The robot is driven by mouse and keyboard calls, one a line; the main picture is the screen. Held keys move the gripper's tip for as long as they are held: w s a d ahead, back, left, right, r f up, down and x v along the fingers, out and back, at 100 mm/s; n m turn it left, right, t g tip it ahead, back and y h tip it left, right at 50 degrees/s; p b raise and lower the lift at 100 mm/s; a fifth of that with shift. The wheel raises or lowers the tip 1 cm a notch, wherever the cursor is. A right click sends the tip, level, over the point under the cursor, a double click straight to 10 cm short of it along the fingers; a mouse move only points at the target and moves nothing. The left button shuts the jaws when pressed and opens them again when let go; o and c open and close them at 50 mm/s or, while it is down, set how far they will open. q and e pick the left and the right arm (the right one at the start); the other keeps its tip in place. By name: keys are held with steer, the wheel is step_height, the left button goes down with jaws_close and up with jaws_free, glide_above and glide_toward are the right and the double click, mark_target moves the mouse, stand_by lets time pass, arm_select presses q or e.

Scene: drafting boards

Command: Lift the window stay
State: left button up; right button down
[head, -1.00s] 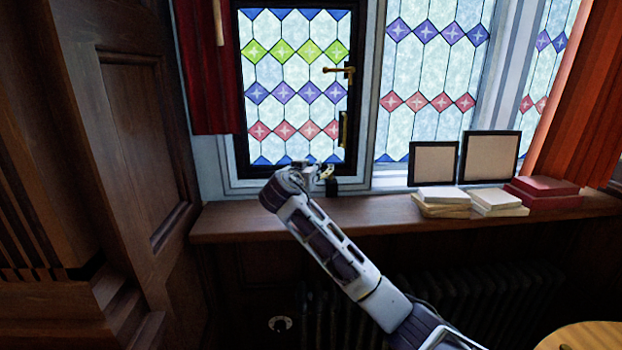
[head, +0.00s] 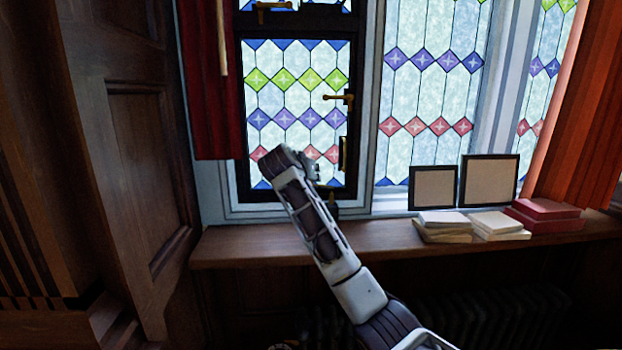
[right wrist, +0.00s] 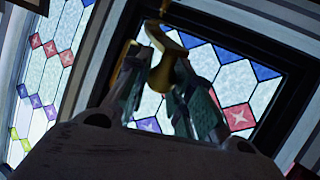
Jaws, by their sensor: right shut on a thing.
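The window stay (right wrist: 164,70) shows in the right wrist view as a curved brass piece between my right gripper's two fingers. My right gripper (head: 313,170) is shut on it in front of the lower part of the stained-glass casement (head: 243,110). In the head view my arm and gripper hide most of the held part, and I cannot make out the stay's full length. My left gripper is not in view.
A brass handle (head: 340,97) and a vertical brass fitting (head: 343,153) are on the casement's right side. The wooden sill (head: 255,248) is clear at left. Picture frames (head: 433,208), white books (head: 443,217) and red books (head: 545,225) stand at right. A red curtain (head: 205,80) hangs at left.

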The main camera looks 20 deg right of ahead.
steer(key=c, duration=1.3)
jaws_free()
steer(key=shift+s+a, duration=0.15)
steer(key=v, duration=1.1)
steer(key=shift+s+a+r, duration=0.2)
steer(key=shift+s+r, duration=0.05)
steer(key=shift+f, duration=0.1)
